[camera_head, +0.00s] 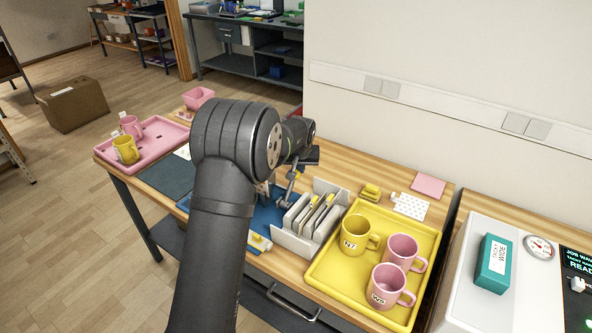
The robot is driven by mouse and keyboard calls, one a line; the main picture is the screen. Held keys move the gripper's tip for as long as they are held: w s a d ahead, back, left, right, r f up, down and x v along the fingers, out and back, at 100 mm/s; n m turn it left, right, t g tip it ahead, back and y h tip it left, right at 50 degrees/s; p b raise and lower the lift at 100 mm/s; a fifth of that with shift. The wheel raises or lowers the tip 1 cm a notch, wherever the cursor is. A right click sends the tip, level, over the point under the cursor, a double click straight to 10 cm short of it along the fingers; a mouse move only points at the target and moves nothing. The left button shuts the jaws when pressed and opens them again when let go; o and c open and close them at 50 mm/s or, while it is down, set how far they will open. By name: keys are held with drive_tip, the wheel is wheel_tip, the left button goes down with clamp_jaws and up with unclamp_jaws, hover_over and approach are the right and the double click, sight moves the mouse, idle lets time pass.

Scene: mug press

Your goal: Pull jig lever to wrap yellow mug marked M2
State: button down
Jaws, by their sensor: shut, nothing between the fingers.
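My gripper (308,157) is shut and empty, partly behind my own wrist, above the blue mat. Just below it a grey metal lever-like part (291,187) stands, probably the jig's lever; I cannot tell whether they touch. Most of the jig is hidden by my arm. I read no M2 mark on any mug. A yellow mug (355,235) on the yellow tray (326,284) reads N7. Another yellow mug (125,150) stands on the pink tray (163,133) at the left, its mark unreadable. Any mug in the jig is hidden.
Two pink mugs (387,287) share the yellow tray. A white rack (307,224) with upright plates stands between it and the blue mat (266,216). A pink mug (132,126) is on the pink tray. A teal box (493,264) sits on the press at the right.

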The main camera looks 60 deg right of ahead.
sight(291, 183)
drive_tip(key=shift+a+f, duration=0.15)
drive_tip(key=shift+f, duration=0.05)
drive_tip(key=shift+a+f, duration=0.15)
drive_tip(key=shift+a, duration=0.65)
drive_tip(key=shift+a+f, duration=0.1)
drive_tip(key=shift+a, duration=0.65)
drive_tip(key=shift+a+r, duration=0.15)
drive_tip(key=shift+a, duration=0.4)
drive_tip(key=shift+a+r, duration=0.15)
drive_tip(key=shift+a, duration=0.4)
drive_tip(key=a, duration=0.6)
drive_tip(key=shift+r, duration=0.15)
wheel_tip(291, 183, up, 7)
drive_tip(key=d, duration=0.1)
drive_tip(key=shift+d, duration=0.1)
